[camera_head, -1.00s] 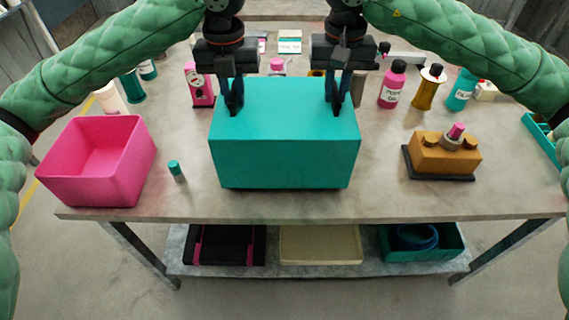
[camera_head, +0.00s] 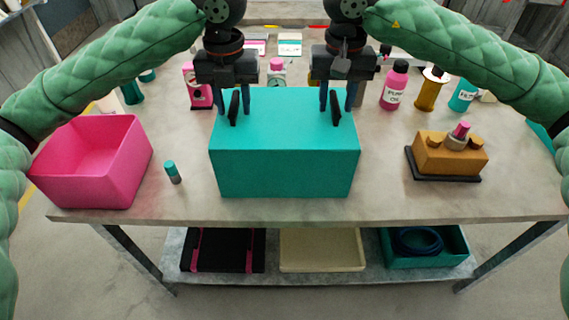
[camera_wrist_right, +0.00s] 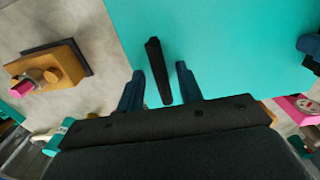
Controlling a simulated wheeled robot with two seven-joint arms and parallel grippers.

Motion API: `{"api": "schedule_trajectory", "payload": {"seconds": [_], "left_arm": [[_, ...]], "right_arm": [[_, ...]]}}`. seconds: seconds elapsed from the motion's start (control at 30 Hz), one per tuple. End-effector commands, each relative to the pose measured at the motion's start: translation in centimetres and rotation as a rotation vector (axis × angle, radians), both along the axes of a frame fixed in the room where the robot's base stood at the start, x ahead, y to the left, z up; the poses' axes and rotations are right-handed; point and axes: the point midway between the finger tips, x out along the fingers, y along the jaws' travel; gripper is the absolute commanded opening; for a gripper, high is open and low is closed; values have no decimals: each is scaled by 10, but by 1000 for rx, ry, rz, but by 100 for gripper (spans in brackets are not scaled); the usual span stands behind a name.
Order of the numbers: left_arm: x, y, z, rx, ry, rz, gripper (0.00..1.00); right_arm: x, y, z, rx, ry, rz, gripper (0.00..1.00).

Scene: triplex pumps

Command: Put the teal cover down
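The teal cover (camera_head: 284,170) is a large box-like block standing level on the table in the middle of the head view. Two dark upright handles stand on its top, a left handle (camera_head: 233,109) and a right handle (camera_head: 336,109). My left gripper (camera_head: 235,104) is open, its fingers apart on either side of the left handle. My right gripper (camera_head: 337,102) is open around the right handle. The right wrist view shows the right gripper's parted blue fingers (camera_wrist_right: 160,80) with the handle (camera_wrist_right: 157,65) between them, clear of both. What is under the cover is hidden.
A pink bin (camera_head: 130,165) and a small teal-capped vial (camera_head: 172,172) stand left of the cover. An orange pump block (camera_head: 450,155) on a dark base is to the right. Bottles, including a pink one (camera_head: 394,88), stand behind. Trays lie on the lower shelf (camera_head: 272,270).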

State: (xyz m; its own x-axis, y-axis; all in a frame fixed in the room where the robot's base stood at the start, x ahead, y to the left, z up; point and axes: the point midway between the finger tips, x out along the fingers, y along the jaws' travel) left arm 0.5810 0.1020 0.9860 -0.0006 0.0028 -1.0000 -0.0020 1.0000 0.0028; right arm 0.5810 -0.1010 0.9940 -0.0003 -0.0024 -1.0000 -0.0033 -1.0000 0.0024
Motion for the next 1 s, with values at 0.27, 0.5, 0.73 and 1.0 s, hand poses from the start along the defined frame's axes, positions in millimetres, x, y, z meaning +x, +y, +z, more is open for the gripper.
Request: {"api": "schedule_trajectory", "payload": {"seconds": [0.27, 0.5, 0.73, 1.0], "left_arm": [[0, -1, 3, -2, -1, -1, 36], [0, -1, 33, -3, -2, -1, 36], [1, -1, 71, -1, -3, -1, 36], [1, -1, 105, -1, -2, -1, 36]], "right_arm": [[0, 1, 0, 2, 0, 2, 36], [0, 1, 0, 2, 0, 2, 36], [0, 1, 0, 2, 0, 2, 36], [0, 1, 0, 2, 0, 2, 36]]}}
